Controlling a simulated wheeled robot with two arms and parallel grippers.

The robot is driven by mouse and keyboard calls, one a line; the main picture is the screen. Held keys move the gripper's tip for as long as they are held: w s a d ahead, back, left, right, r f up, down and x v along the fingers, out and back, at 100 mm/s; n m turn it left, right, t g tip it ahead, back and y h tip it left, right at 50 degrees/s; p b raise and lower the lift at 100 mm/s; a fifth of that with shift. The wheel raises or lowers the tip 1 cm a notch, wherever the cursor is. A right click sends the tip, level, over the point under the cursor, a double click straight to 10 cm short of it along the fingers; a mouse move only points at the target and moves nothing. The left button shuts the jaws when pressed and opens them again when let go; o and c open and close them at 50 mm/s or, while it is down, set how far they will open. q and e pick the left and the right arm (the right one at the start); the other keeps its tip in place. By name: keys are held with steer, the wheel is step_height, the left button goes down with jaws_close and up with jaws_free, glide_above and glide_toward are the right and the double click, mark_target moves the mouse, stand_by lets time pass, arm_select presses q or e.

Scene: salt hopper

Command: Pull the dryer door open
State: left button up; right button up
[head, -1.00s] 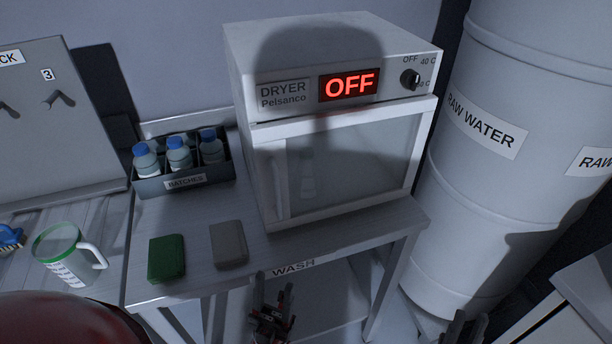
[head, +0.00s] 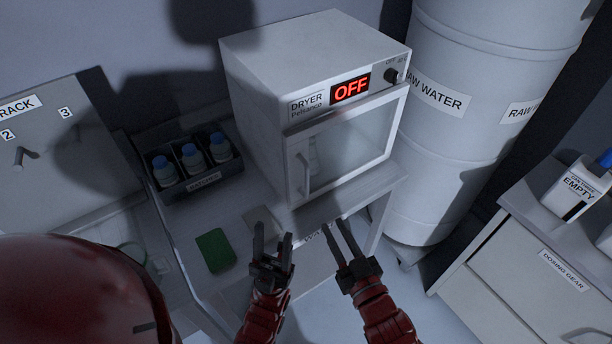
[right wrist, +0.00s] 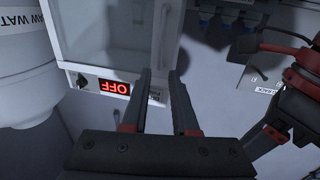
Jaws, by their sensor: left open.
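The white dryer (head: 320,60) stands on the wash table, with its display reading OFF. Its glass-panelled door (head: 355,140) looks shut, with a vertical handle (head: 303,176) on the left side. My left gripper (head: 272,236) is open and empty, in front of and below the handle, apart from it. My right gripper (head: 342,235) is open and empty, right of the left one and below the door. In the right wrist view the dryer door (right wrist: 105,35) appears upside down beyond the open right fingers (right wrist: 160,80); my left gripper (right wrist: 275,130) is at the right.
A green pad (head: 215,250) and a grey pad (head: 262,222) lie on the table (head: 350,196). A bottle crate (head: 205,187) stands left of the dryer. A raw water drum (head: 455,110) stands close on the right. A cabinet (head: 530,250) is at far right.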

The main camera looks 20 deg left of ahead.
mark_target(308, 180)
steer(key=p+x, duration=0.1)
steer(key=x, duration=0.3)
steer(key=p+x, duration=0.2)
steer(key=x, duration=0.3)
steer(key=p+x, duration=0.2)
steer(key=x, duration=0.3)
steer(key=shift+w+a+r, duration=0.1)
steer(key=shift+a+r, duration=0.15)
steer(key=shift+r, duration=0.05)
steer(key=shift+w+a+f+p, duration=0.2)
steer(key=shift+w+a+p, duration=0.15)
steer(key=shift+w+a, duration=0.15)
steer(key=shift+d, duration=0.1)
jaws_close()
